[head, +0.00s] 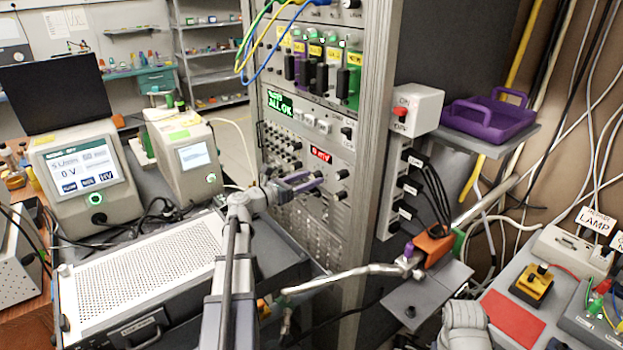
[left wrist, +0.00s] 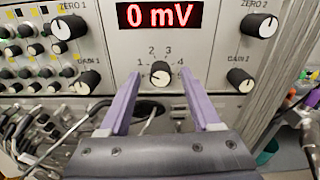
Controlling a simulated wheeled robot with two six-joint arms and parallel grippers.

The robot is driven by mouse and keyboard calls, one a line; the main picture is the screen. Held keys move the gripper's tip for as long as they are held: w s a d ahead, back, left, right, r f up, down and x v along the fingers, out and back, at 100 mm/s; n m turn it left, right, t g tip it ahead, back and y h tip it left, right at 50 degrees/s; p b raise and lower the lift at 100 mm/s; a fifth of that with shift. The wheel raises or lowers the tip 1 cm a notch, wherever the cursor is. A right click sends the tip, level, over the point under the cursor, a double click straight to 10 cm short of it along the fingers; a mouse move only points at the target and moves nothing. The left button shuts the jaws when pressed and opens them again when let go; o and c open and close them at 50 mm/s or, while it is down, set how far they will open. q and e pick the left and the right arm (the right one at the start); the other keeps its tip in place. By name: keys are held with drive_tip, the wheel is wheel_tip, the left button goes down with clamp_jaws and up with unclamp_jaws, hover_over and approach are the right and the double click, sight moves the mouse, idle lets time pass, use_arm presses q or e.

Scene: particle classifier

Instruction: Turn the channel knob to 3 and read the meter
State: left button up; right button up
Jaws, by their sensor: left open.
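My left gripper (left wrist: 161,76) is open, with one purple finger on each side of the knob and gaps visible between. In the head view the left gripper (head: 309,181) is at the panel and partly hides the knobs there. My right gripper is not in view.
Knobs marked ZERO 1 (left wrist: 68,27), ZERO 2 (left wrist: 260,25), GAIN 1 (left wrist: 88,81) and GAIN 2 (left wrist: 239,79) flank the channel knob. Cables hang below left. A green screen reading ALL OK (head: 280,103) sits above the meter.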

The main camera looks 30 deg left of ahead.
use_arm(q)
drive_tip(key=shift+w+d, duration=0.25)
drive_tip(key=shift+w, duration=0.3)
clamp_jaws()
